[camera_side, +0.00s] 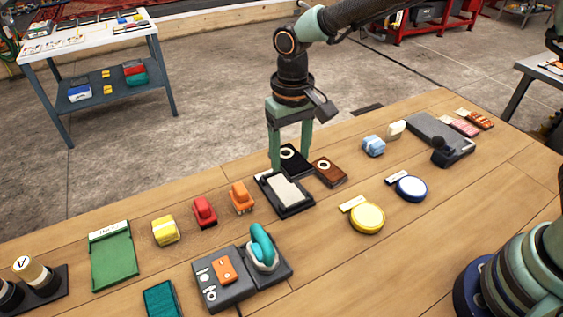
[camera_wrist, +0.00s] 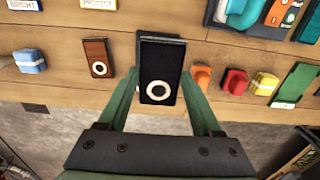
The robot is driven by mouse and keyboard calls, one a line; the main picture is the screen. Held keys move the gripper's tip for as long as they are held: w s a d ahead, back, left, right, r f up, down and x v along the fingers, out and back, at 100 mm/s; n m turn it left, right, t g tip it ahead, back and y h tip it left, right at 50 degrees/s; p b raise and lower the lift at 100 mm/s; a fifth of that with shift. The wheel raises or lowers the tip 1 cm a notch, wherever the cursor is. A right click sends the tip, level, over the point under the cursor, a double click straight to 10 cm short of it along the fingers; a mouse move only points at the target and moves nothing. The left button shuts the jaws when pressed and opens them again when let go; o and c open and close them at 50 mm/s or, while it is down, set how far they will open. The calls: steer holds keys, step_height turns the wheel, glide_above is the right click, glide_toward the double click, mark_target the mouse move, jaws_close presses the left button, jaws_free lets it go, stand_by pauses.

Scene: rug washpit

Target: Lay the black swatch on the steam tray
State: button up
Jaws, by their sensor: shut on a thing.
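The black swatch (camera_side: 294,153) is a dark rectangle with a white ring. My gripper (camera_side: 290,160) is shut on it by its two long sides; the wrist view shows the swatch (camera_wrist: 159,54) between the green fingers (camera_wrist: 160,78). A shallow black tray with a pale pad (camera_side: 288,205), apparently the steam tray, lies just in front of the swatch in the side view. The swatch is at the tray's far edge there; I cannot tell whether they touch. In the wrist view the swatch seems to hide the tray.
A brown swatch (camera_side: 328,172) with a white ring lies close to the right. Orange (camera_side: 242,198), red (camera_side: 204,212) and yellow (camera_side: 165,231) items stand to the left.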

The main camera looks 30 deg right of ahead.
mark_target(286, 149)
steer(key=w+f, duration=0.2)
steer(key=f, duration=0.1)
steer(key=shift+w+d+f, duration=0.1)
steer(key=shift+w+d, duration=0.25)
steer(key=shift+w, duration=0.05)
steer(key=shift+f, duration=2.8)
steer(key=shift+f, duration=0.5)
steer(key=o, duration=1.4)
steer(key=shift+r, duration=3.55)
